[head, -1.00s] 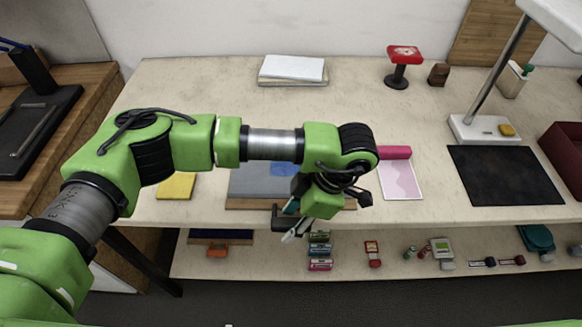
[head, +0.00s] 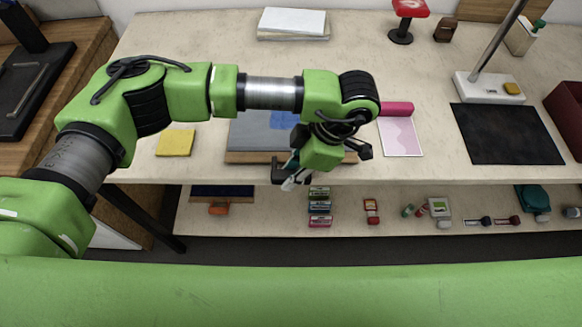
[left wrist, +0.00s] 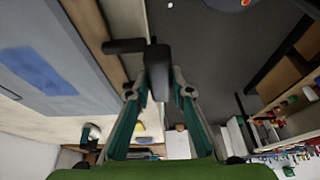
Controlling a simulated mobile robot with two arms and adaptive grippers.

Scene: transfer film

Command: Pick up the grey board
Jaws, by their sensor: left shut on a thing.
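The grey board (head: 252,132) lies flat at the front of the table, with a blue patch (head: 284,119) on it and a wooden strip along its front. My left arm covers part of it. In the left wrist view the grey board (left wrist: 75,85) fills the upper left. My left gripper (head: 293,181) is at the table's front edge, just in front of the board. In the left wrist view its fingers (left wrist: 160,88) are shut on a dark bar-shaped piece (left wrist: 157,65) beside the wooden strip. Whether that piece is joined to the board I cannot tell. My right gripper is not in view.
A yellow pad (head: 175,142) lies left of the board; a pink roll and sheet (head: 401,137) and a black mat (head: 505,133) lie right. White sheets (head: 292,21) are stacked behind. A lower shelf (head: 345,222) holds several small items.

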